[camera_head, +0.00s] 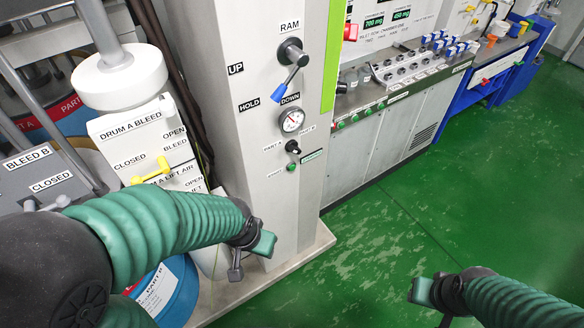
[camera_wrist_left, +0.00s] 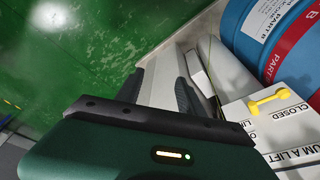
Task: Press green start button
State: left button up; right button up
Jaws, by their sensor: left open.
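A small green button (camera_head: 292,167) sits low on the front of the light grey ram column (camera_head: 262,130), below a black selector knob (camera_head: 292,147); its small label is too blurred to read. My left gripper (camera_head: 264,243) is below that button, in front of the column's lower part, and apart from it. In the left wrist view my left gripper (camera_wrist_left: 158,92) has its two dark fingers apart with nothing between them; the button is not seen there. My right gripper (camera_head: 422,291) is over the green floor at the lower right, its finger gap unclear.
A ram lever (camera_head: 289,72) and a gauge (camera_head: 291,120) stand out above the button. Several other green buttons (camera_head: 354,118) line the counter's front edge. A yellow valve handle (camera_head: 152,171) and a blue drum (camera_head: 172,290) are at left. The floor (camera_head: 390,230) at right is clear.

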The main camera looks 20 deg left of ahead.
pick_arm(q)
grip_shut()
dwell(1.5)
